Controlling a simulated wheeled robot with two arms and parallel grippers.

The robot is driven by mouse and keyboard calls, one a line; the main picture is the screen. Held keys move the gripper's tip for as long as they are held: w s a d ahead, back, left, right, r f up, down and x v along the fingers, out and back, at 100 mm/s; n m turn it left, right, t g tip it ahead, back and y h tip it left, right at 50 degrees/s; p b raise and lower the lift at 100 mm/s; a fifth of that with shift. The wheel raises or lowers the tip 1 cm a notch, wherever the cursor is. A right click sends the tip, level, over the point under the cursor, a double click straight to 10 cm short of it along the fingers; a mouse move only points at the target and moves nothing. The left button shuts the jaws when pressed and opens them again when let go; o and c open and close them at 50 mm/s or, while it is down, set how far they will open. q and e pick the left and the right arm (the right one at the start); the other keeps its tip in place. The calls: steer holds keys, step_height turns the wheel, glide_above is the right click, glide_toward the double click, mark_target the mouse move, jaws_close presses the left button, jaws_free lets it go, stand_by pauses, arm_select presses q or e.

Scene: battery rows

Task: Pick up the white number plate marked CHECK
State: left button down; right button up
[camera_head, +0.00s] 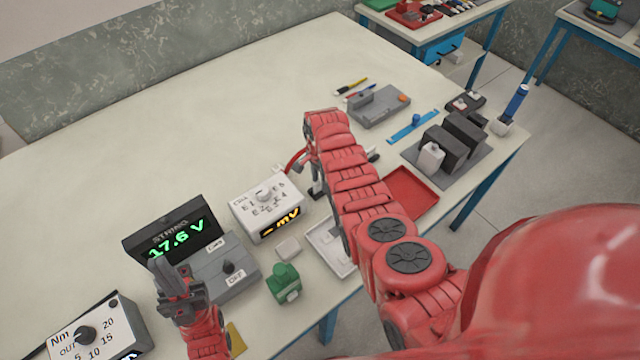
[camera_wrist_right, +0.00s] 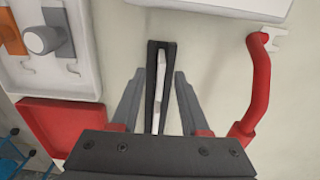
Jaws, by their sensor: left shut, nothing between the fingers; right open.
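A thin white plate (camera_wrist_right: 163,75) stands edge-on in a dark slotted holder (camera_wrist_right: 151,60) in the right wrist view. Its face is turned away, so I cannot read whether it says CHECK. My right gripper (camera_wrist_right: 159,76) is open, with one finger on each side of the holder and plate and gaps showing on both sides. In the head view my right gripper (camera_head: 317,187) points down beside the meter and is mostly hidden by my own arm. My left gripper (camera_head: 168,278) is shut and empty, pointing up in front of the voltage display.
A red cable (camera_wrist_right: 259,85) with a white fork end lies close to the right finger. A red tray (camera_head: 412,192), white tray (camera_head: 323,236), white meter (camera_head: 265,208), 17.6 V display (camera_head: 170,232) and green block (camera_head: 284,283) crowd the near edge. The table's far left is clear.

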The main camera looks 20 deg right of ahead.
steer(key=shift+w+f, duration=0.1)
steer(key=shift+f, duration=0.2)
jaws_close()
